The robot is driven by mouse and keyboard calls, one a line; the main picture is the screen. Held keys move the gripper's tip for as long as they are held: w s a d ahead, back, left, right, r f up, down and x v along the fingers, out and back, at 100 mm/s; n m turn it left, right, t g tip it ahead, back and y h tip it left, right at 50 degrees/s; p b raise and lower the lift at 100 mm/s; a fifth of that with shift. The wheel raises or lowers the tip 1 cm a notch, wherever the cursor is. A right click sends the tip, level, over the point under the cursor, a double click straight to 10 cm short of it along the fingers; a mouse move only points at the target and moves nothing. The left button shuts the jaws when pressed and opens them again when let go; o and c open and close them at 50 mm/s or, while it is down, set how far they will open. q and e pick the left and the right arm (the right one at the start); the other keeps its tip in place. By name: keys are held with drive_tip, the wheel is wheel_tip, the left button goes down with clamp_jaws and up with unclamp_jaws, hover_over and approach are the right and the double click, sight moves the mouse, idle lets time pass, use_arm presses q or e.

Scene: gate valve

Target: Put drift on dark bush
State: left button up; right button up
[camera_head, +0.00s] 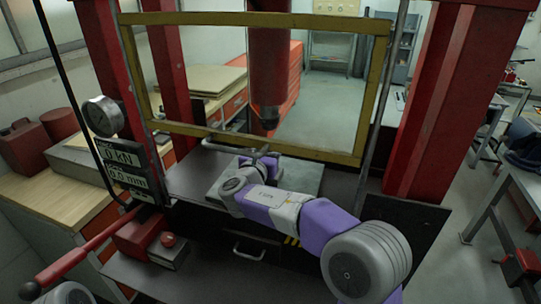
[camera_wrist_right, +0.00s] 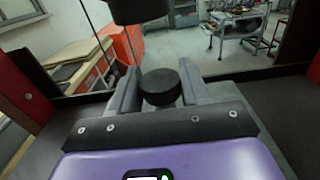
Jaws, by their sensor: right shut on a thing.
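My right gripper (camera_head: 258,156) reaches in over the press bed, below the ram (camera_head: 268,60). In the right wrist view its two fingers (camera_wrist_right: 160,92) are closed on a short dark cylinder (camera_wrist_right: 161,82), which I take to be the drift. Its flat round top faces up and it looks upright. The ram's dark end (camera_wrist_right: 140,10) hangs above and beyond it, apart from it. I cannot make out the dark bush in either view; the gripper and drift may hide it. My left gripper is out of view.
A grey plate (camera_head: 303,177) lies on the press bed. A gauge (camera_head: 103,116) and display (camera_head: 122,165) are at left. A red pump lever (camera_head: 85,250) sticks out at lower left.

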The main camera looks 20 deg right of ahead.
drive_tip(key=f, duration=0.3)
drive_tip(key=shift+w+d+b, duration=0.3)
drive_tip(key=shift+w+b, duration=0.05)
drive_tip(key=shift+w, duration=0.05)
drive_tip(key=shift+f, duration=0.2)
drive_tip(key=shift+f, duration=0.1)
drive_tip(key=o, duration=1.3)
drive_tip(key=shift+f, duration=0.1)
